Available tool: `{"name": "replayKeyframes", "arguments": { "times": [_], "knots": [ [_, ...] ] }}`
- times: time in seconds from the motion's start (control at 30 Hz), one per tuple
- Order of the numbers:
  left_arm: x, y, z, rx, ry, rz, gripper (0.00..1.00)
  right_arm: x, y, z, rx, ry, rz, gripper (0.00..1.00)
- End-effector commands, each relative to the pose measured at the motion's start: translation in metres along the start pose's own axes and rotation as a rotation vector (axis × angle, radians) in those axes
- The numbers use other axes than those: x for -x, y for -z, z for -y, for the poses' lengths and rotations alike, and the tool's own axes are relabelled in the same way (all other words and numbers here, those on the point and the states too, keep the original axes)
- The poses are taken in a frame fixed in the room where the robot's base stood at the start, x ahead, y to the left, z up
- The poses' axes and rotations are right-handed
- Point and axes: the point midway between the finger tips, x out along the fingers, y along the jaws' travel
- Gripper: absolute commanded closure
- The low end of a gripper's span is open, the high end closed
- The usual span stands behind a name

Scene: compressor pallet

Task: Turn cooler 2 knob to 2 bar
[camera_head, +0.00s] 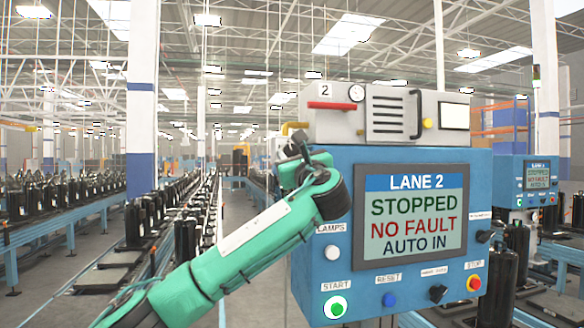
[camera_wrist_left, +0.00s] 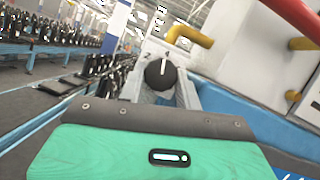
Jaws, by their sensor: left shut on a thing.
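The cooler 2 knob (camera_wrist_left: 160,75) is a round black knob with a white pointer line, seen in the left wrist view. My left gripper (camera_wrist_left: 161,84) is shut on the knob, with a grey finger on each side. In the head view my green left arm reaches up to the left side of the cooler 2 unit (camera_head: 375,115), marked "2". There the wrist hides the knob. The unit's round gauge (camera_head: 356,93) is too small to read. My right gripper is not in view.
A blue panel (camera_head: 340,250) below the unit reads "LANE 2 STOPPED NO FAULT AUTO IN". It carries buttons, close to my left arm. A yellow pipe (camera_wrist_left: 189,36) and a red bar (camera_wrist_left: 298,18) are near the gripper. Conveyors with black compressors stand at left.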

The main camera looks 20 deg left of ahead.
Motion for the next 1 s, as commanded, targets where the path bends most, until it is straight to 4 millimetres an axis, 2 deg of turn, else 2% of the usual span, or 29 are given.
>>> {"name": "replayKeyframes", "arguments": {
  "times": [0.03, 0.1, 0.4, 0.7, 1.0],
  "knots": [
    [0.003, 0.006, 0.0, 0.041, -0.017, -0.002, 0.89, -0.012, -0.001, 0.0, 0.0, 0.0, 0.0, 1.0],
    [0.003, 0.005, 0.001, 0.102, -0.043, -0.002, 0.89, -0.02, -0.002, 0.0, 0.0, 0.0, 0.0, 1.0],
    [0.002, 0.002, 0.003, 0.363, -0.151, -0.002, 0.89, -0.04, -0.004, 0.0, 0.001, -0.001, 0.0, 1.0],
    [0.0, -0.001, 0.005, 0.581, -0.241, -0.002, 0.89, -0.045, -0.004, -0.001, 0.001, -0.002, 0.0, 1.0],
    [-0.001, -0.002, 0.006, 0.707, -0.294, 0.0, 0.89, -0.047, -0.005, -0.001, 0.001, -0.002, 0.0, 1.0]
  ]
}}
